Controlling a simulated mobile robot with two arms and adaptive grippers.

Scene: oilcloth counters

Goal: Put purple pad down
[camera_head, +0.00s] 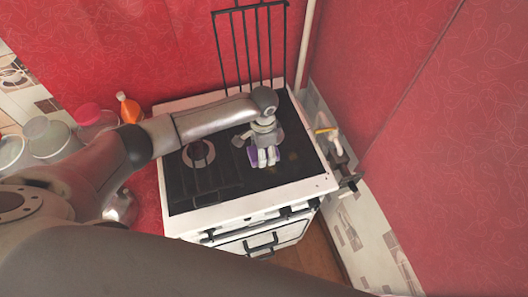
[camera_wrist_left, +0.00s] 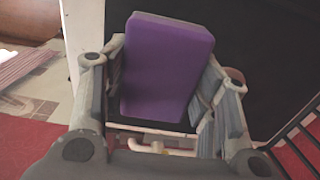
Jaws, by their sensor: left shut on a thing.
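The purple pad (camera_wrist_left: 165,68) is a thick, rounded block held between the fingers of my left gripper (camera_wrist_left: 165,95) in the left wrist view. The fingers are shut on its two sides. In the head view my left gripper (camera_head: 263,158) is over the black stove top, and a small purple part of the pad (camera_head: 253,157) shows at its fingers. I cannot tell whether the pad touches the stove surface. My right gripper is not in view.
The white stove (camera_head: 180,225) has a black top with a burner (camera_head: 198,152) and dark grates. A tall black rack (camera_head: 250,45) stands at its back. Jars (camera_head: 47,138) and an orange bottle (camera_head: 129,108) stand left of it. Red walls are behind and to the right.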

